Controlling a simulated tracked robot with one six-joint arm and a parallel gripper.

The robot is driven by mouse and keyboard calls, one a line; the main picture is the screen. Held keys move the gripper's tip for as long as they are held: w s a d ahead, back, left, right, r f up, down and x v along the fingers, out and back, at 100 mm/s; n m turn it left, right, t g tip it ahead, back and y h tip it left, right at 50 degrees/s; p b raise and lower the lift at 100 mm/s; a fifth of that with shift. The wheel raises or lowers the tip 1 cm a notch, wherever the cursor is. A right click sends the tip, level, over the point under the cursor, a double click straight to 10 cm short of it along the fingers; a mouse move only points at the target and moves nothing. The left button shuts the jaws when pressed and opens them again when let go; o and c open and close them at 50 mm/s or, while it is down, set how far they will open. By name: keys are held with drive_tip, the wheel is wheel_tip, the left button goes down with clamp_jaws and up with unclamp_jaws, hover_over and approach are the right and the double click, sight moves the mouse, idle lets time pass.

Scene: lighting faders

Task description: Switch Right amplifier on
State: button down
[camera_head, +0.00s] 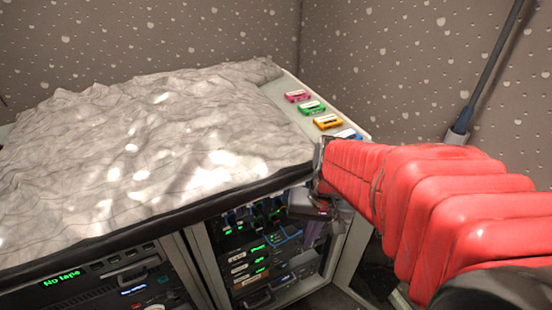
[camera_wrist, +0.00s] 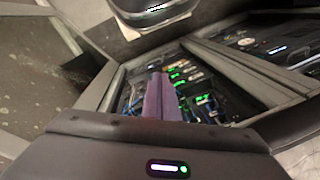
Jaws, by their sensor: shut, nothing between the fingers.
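A rack of electronics (camera_head: 240,282) sits under the covered desk, with several small labels, glowing green lights and blue cables. Which unit is the Right amplifier, and how its switch stands, I cannot tell. The rack also shows in the wrist view (camera_wrist: 203,100), with green lights and pale labels. My gripper (camera_head: 315,234) is in front of the rack's right side, below the desk edge, at the end of my red-sleeved arm. In the wrist view its purple fingers (camera_wrist: 160,98) are together and empty, pointing at the rack. They hide part of the rack; contact is unclear.
A crumpled pale sheet (camera_head: 140,150) covers the desk. Several coloured cassettes, including a green one (camera_head: 312,107) and an orange one (camera_head: 328,122), lie on its right edge. A tape unit (camera_head: 125,282) reading "No tape" stands left of the rack. Frame posts flank the rack opening.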

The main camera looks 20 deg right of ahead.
drive_tip(key=w+d+f+m+t+y, duration=0.2)
drive_tip(key=d+f+m+t+y, duration=0.15)
drive_tip(key=f+m, duration=0.65)
drive_tip(key=w+d+f+m+t+y, duration=0.2)
drive_tip(key=d+f+m+y, duration=0.2)
drive_tip(key=f+m, duration=0.5)
drive_tip(key=w+d+f+m+t+h, duration=0.1)
drive_tip(key=d+f+m+t+h, duration=0.3)
drive_tip(key=d+f+m+h, duration=0.4)
drive_tip(key=d+f+m, duration=0.2)
drive_tip(key=d+f, duration=0.4)
drive_tip(key=d, duration=0.1)
drive_tip(key=shift+w+d+f+m, duration=0.2)
drive_tip(key=shift+w+f+m, duration=0.05)
drive_tip(key=shift+w+m, duration=0.15)
drive_tip(key=w+r+x, duration=0.1)
drive_tip(key=r+x, duration=0.1)
drive_tip(key=x, duration=1)
drive_tip(key=shift+w+f, duration=0.2)
drive_tip(key=shift+w, duration=0.45)
